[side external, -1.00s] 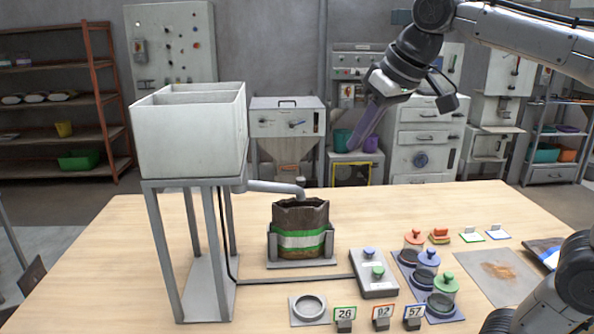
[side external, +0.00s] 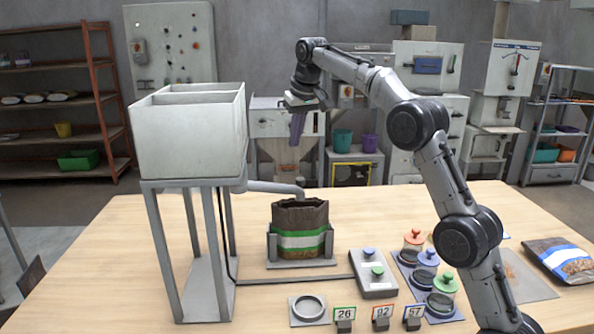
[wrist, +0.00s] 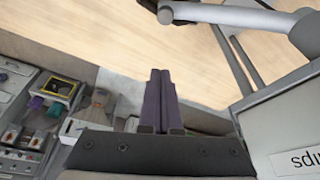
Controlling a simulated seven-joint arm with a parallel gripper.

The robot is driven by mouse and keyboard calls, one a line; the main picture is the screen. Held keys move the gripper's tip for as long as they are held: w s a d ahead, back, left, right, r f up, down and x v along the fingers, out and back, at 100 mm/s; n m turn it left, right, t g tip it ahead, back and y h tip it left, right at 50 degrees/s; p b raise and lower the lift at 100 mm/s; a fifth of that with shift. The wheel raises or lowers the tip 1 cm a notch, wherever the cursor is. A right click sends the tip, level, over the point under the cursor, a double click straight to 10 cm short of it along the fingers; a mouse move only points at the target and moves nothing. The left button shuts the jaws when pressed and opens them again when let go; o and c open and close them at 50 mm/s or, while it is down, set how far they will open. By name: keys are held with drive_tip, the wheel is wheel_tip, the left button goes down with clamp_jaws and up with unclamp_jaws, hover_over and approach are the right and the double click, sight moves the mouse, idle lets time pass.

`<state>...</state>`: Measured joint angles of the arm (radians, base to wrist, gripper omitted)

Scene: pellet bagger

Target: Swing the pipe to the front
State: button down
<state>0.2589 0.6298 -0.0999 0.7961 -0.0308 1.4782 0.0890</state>
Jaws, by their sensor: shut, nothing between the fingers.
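The pipe also shows at the top of the wrist view (wrist: 235,15). My gripper (side external: 296,142) has purple fingers that point down. In the side view it appears above the pipe's outlet, apart from it. In the wrist view the fingertips (wrist: 160,73) are together with nothing between them, and the pipe appears beyond them.
The bag stands in a grey holder (side external: 272,250). A control box (side external: 372,285) with blue and green knobs, several lidded jars (side external: 425,270) and numbered cards (side external: 345,314) lie to the right. A grey ring (side external: 309,308) lies in front. The hopper's legs (side external: 168,255) stand left.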

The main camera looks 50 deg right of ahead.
sight(304, 179)
wheel_tip(304, 179, down, 9)
drive_tip(key=shift+s+a, duration=0.2)
drive_tip(key=shift+s, duration=0.25)
idle(0.3)
drive_tip(key=shift+s, duration=0.1)
drive_tip(key=shift+s+a+r+m+h, duration=0.15)
drive_tip(key=shift+s+m, duration=0.3)
drive_tip(key=shift+s, duration=0.25)
drive_tip(key=shift+s+a+f+m+h, duration=0.1)
drive_tip(key=shift+s+m+h, duration=0.05)
drive_tip(key=shift+s+m, duration=0.4)
drive_tip(key=s+a+m+g+h, duration=0.2)
drive_tip(key=s+a+m+g, duration=0.1)
drive_tip(key=s+a+m, duration=0.7)
drive_tip(key=shift+s+a+m, duration=0.4)
drive_tip(key=shift+s+a, duration=1.35)
drive_tip(key=shift+s, duration=0.25)
